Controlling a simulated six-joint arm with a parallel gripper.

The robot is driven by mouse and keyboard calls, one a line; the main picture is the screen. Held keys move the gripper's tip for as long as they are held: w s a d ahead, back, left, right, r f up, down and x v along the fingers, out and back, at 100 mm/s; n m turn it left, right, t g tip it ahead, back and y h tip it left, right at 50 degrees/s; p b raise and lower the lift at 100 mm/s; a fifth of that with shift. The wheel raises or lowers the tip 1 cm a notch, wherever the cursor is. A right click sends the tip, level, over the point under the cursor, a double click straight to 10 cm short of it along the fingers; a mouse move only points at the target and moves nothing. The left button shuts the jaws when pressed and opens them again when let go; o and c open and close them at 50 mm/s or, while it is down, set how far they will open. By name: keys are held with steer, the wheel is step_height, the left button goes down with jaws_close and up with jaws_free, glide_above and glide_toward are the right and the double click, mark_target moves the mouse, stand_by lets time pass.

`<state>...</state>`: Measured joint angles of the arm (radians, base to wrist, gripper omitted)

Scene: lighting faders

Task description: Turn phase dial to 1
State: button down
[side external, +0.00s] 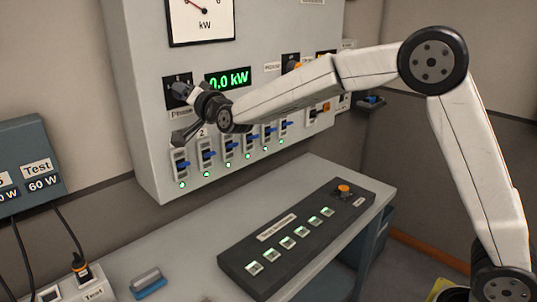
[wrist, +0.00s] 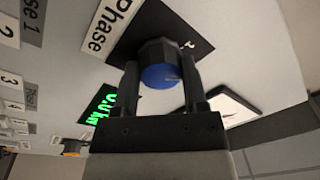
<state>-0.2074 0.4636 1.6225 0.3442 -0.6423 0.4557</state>
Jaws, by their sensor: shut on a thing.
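The phase dial (wrist: 158,77) is a dark knob with a blue face and a pale pointer line. It sits on a black square plate (wrist: 188,38) beside a white "Phase" label (wrist: 103,30). My gripper (wrist: 160,85) is shut on the dial, with one finger on each side of it. Most of the plate's markings are hidden or too small to read. In the side external view my gripper (side external: 183,91) is at the dial's plate on the upper left of the grey cabinet, and it hides the dial.
The cabinet (side external: 140,90) has a row of blue-handled switches (side external: 207,154) with green lights below the dial. A green display (side external: 228,79) reads 0.0 kW, right of the dial. A dark button console (side external: 300,235) lies on the bench below.

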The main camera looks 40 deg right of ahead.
steer(key=n+y, duration=0.1)
steer(key=n, duration=0.5)
stand_by(0.4)
steer(key=shift+c, duration=0.6)
jaws_free()
steer(key=shift+s, duration=0.2)
steer(key=s, duration=0.7)
steer(key=shift+s+d+f, duration=0.2)
steer(key=shift+f, duration=0.1)
